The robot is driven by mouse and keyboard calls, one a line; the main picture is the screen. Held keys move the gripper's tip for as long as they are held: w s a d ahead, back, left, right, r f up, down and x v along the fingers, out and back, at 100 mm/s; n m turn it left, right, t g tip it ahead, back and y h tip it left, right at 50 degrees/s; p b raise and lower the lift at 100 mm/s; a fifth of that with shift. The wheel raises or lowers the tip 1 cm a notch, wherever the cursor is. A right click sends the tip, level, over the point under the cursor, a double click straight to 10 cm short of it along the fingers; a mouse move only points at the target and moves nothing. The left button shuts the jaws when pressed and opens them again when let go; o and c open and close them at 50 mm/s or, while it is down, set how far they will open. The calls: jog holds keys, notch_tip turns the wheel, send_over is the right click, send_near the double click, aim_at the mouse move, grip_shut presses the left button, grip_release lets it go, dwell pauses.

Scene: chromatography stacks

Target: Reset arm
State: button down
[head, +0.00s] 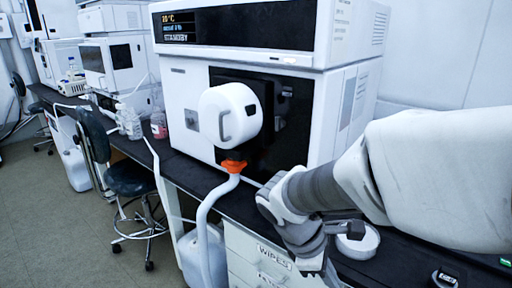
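My arm reaches in from the right edge in the head view, covered in a white sleeve with grey wrist parts. My gripper (322,272) points down at the lower middle, in front of the black bench's edge and near the drawers. Its fingertips are small and partly cut off by the bottom of the picture, so I cannot tell whether it is open or shut. I see nothing clearly held in it.
A large white instrument (190,110) with a round white housing (229,113), orange fitting (233,167) and white hose (203,215) stands behind my gripper. A round white dish (364,243) sits beside my wrist. Stools (133,180) and open floor (50,220) lie left.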

jog(key=s+r+m+t+y, duration=0.65)
jog(key=r+m, duration=0.35)
jog(key=m, duration=0.4)
notch_tip(320, 180, up, 18)
jog(key=p, duration=1.8)
jog(key=shift+a+g+h+p, duration=0.2)
jog(key=shift+g+h+p, duration=0.1)
jog(key=shift+g+h, duration=0.15)
jog(key=shift+d+f, duration=0.1)
